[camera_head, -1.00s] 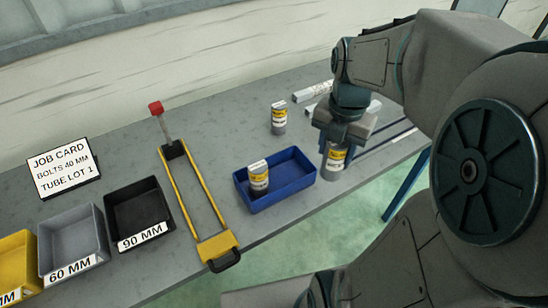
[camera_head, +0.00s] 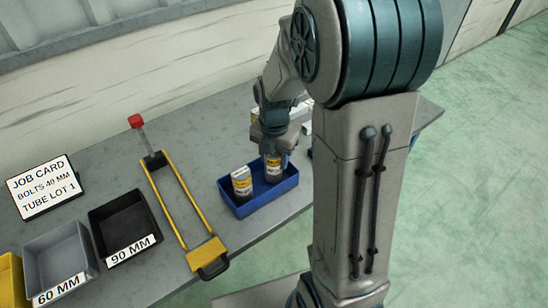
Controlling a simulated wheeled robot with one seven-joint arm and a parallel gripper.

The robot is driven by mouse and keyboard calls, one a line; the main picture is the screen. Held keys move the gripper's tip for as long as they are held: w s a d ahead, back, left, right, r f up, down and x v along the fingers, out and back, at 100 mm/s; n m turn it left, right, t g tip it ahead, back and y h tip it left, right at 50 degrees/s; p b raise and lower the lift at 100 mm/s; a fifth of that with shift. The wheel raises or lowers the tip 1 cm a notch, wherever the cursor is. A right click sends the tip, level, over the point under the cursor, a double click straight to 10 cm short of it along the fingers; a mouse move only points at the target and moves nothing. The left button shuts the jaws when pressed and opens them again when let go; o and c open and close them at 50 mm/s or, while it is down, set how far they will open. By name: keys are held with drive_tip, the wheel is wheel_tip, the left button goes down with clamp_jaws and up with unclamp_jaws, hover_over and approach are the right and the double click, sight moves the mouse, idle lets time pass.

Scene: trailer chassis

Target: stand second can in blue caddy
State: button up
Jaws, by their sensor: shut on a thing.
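The blue caddy (camera_head: 246,209) sits near the front edge of the bench. One can (camera_head: 241,184) with a yellow and white label stands upright in its left part. My gripper (camera_head: 272,155) is shut on a second can (camera_head: 273,170) with a similar label. That can is upright over the right part of the caddy, beside the first can with a small gap. Its top is hidden by my gripper. I cannot tell whether its base touches the caddy floor.
A yellow frame tool (camera_head: 178,207) with a red-tipped handle (camera_head: 136,122) lies left of the caddy. A black 90 MM bin (camera_head: 124,222), a grey 60 MM bin (camera_head: 58,259), a yellow bin (camera_head: 10,280) and a job card (camera_head: 42,187) are further left. My arm hides the right of the bench.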

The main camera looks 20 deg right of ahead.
drive_tip(key=shift+f, duration=0.5)
drive_tip(key=shift+f, duration=0.1)
drive_tip(key=o, duration=1.2)
drive_tip(key=shift+c, duration=0.2)
